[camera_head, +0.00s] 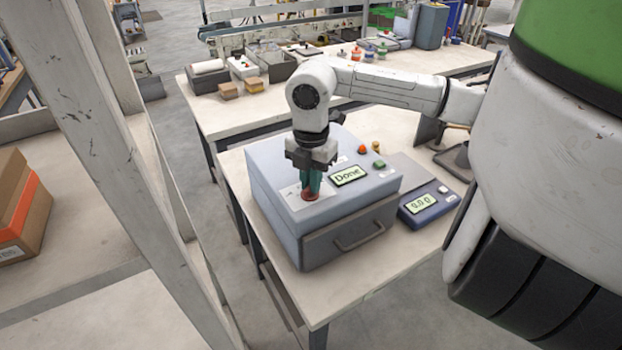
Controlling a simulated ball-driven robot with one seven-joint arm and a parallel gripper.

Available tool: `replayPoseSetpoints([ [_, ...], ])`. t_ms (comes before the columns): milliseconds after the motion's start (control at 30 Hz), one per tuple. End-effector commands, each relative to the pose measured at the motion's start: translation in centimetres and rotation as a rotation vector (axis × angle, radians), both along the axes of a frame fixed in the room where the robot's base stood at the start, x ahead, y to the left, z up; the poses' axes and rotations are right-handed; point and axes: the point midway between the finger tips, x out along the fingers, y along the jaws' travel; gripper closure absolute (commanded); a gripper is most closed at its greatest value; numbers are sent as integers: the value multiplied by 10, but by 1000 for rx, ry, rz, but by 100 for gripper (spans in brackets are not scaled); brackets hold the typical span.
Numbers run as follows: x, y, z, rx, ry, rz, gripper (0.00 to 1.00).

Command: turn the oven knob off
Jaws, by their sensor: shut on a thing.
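The oven (325,220) is a blue-grey box on the near table, with a front drawer-like door and handle (358,235) that is closed. Its sloped top has a display (349,175) reading "Done", plus an orange and a green button to the right. The red knob (310,195) sits on a pale plate at the left of the panel. My gripper (311,185) points down from above and its greenish fingers are shut on the knob. The fingers hide part of the knob, and its exact turn angle cannot be told.
A blue scale (428,204) reading 0.0 stands right of the oven. A white-grey post (110,150) rises at the left, near a shelf with boxes (22,210). The back table holds bins and small items. The near table's front edge is clear.

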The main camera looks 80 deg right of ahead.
Motion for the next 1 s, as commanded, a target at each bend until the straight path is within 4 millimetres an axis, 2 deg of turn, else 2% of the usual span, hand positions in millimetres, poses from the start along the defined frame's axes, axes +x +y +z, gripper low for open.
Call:
replayPoseSetpoints([
  [333,0,0,-1,-1,-1,10,100],
  [533,1,-1,-4,-3,0,73,100],
  [1000,3,0,-7,-4,1,462,100],
])
